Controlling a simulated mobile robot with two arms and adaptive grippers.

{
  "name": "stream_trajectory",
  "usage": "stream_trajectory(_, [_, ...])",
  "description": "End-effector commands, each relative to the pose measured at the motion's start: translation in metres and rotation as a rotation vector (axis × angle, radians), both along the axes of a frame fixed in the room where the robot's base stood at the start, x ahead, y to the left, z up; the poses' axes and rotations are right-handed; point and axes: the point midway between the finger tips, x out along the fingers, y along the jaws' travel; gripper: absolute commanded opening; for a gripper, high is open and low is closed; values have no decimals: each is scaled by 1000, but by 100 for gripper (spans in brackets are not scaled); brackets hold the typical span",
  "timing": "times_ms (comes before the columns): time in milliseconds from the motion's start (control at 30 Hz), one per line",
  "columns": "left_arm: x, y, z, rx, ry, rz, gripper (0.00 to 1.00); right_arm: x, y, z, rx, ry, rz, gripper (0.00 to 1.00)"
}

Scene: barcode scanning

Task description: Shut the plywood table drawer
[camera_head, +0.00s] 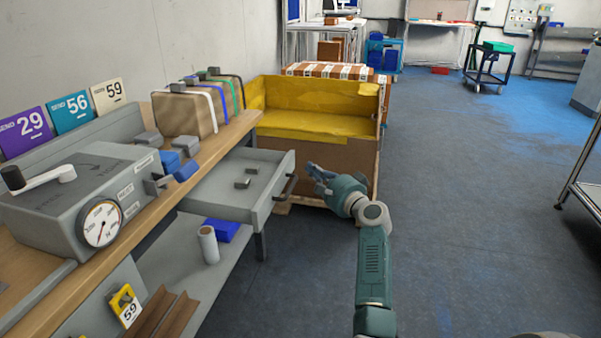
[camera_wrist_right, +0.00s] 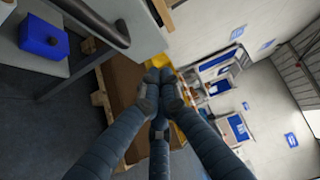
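The plywood table (camera_head: 205,143) runs along the wall at left. Its grey drawer (camera_head: 225,188) stands pulled out, with small grey blocks lying inside. A dark bar handle (camera_head: 285,187) is on the drawer's front; the handle also shows at the upper left of the right wrist view (camera_wrist_right: 92,20). My right gripper (camera_head: 314,170) is just right of the drawer front, apart from the handle. In the right wrist view its fingers (camera_wrist_right: 160,77) meet at the tips with nothing seen between them. My left gripper is in neither view.
A yellow-lined crate (camera_head: 315,122) stands behind the drawer and gripper. A grey machine with a dial (camera_head: 85,195) and a strapped carton (camera_head: 185,110) are on the table. A blue box (camera_head: 222,230) and a white roll (camera_head: 208,244) sit on the lower shelf. The floor at right is clear.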

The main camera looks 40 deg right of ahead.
Motion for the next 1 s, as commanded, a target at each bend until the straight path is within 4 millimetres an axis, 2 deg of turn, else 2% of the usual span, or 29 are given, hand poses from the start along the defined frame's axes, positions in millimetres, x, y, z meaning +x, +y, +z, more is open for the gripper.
stream_trajectory(100, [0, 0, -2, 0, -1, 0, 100, 15, 15, -1, 3, -1, 2, 0])
stream_trajectory(233, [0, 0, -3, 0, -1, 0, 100, 25, 22, 0, 1, -1, 0, 0])
stream_trajectory(767, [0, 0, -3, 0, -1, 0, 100, 30, 27, -1, -1, 1, 0, 0])
stream_trajectory(1000, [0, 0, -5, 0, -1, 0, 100, 47, 42, -1, 1, 0, 3, 0])
